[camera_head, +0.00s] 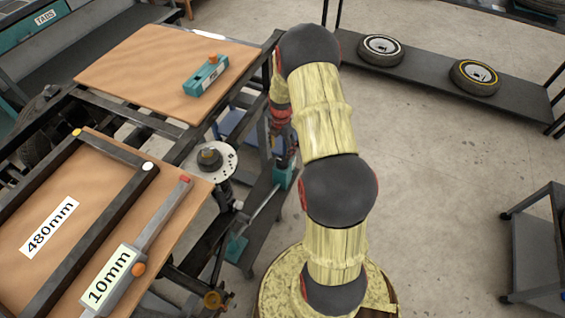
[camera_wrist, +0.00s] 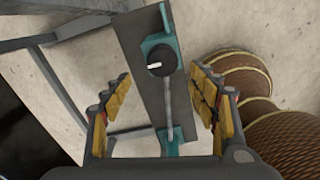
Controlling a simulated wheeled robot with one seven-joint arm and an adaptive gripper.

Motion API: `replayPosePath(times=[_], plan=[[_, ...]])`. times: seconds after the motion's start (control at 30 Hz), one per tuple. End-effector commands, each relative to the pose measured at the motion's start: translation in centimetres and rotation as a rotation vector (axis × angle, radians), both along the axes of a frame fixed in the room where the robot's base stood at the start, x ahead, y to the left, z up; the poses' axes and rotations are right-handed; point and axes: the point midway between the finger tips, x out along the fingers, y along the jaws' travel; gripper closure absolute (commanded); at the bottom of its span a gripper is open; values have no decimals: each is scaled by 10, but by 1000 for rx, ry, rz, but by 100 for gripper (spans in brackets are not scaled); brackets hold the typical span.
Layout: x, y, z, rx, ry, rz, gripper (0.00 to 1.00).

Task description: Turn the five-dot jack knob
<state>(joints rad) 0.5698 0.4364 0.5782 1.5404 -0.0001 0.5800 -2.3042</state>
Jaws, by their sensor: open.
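A black round knob (camera_wrist: 160,62) with a white mark shows in the wrist view. It sits on a teal bracket at the upper end of a grey rod; I cannot make out dots on it. A second teal bracket (camera_wrist: 172,138) holds the rod's lower end. My gripper (camera_wrist: 168,95) is open and empty, its yellow-padded fingers on either side of the rod and apart from it. In the head view my arm hides most of my gripper, and the knob is not clear there; the lower teal bracket (camera_head: 237,246) and part of the rod show.
A pale disc with dots and a dark centre (camera_head: 211,158) stands left of my arm, beside the dark frame. A wooden board (camera_head: 145,70) carries a teal tool (camera_head: 206,76). A low shelf (camera_head: 425,80) holds two wheels.

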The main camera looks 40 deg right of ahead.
Motion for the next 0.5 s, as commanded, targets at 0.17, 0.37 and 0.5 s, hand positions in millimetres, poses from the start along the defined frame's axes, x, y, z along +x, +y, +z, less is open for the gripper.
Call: replayPosePath(times=[0.17, 0.37, 0.5], plan=[[-3, -5, -18, 4, 7, 34, 40], [-3, -4, -38, 5, 7, 34, 40], [-3, -4, -60, 5, 7, 34, 40]])
